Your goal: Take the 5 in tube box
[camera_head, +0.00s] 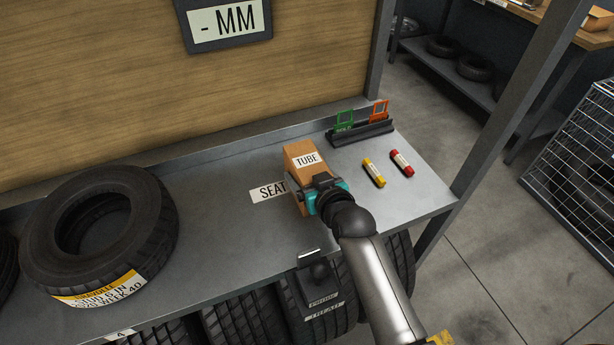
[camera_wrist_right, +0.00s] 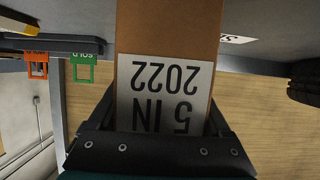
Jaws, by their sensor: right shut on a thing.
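The tube box (camera_head: 300,154) is a brown carton with a "TUBE" label on its top, on the grey shelf in the head view. In the right wrist view the box (camera_wrist_right: 166,30) fills the middle, with a white label reading "5 IN" and "2022", upside down. My right gripper (camera_head: 316,193) reaches in from the lower right and is shut on the box. Its jaws (camera_wrist_right: 160,135) press on both sides of the carton in the right wrist view. I cannot tell whether the box is lifted off the shelf. My left gripper is not in view.
A "SEAT" label (camera_head: 267,191) lies left of the box. A tyre (camera_head: 100,228) lies on the shelf at left. A black holder with green and orange tags (camera_head: 361,132) stands behind. Yellow (camera_head: 374,172) and red (camera_head: 402,163) tubes lie to the right. More tyres stand below.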

